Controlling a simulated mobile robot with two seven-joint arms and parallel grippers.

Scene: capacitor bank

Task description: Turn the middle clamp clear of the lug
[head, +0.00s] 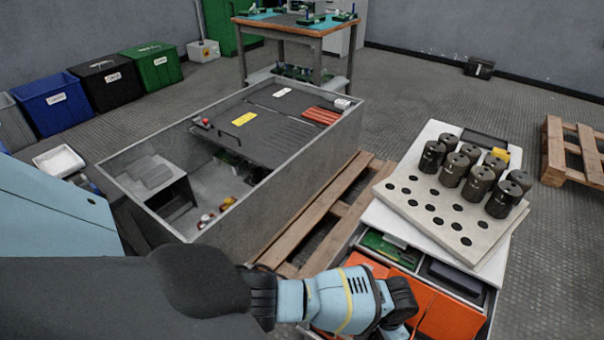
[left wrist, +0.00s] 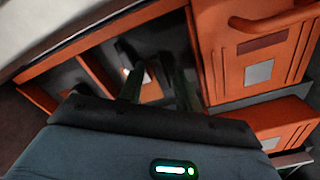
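I cannot make out the middle clamp or the lug in either view. My left arm crosses the bottom of the head view, and its gripper is out of sight there, hidden below the frame or behind the wrist near the orange units (head: 450,318). In the left wrist view my left gripper (left wrist: 158,82) shows two dark fingers standing apart, pointing into a dark recess between orange panels (left wrist: 252,50). No held thing shows between them. A small bright spot and an orange part with a pale patch lie beyond the fingers, blurred. My right gripper is in neither view.
A pale holed board (head: 425,203) with several dark cylinders (head: 470,165) stands above the orange units. A large grey open-topped cabinet (head: 290,190) on a wooden pallet (head: 325,215) is left of it. An orange handle (left wrist: 275,20) juts out at upper right in the wrist view.

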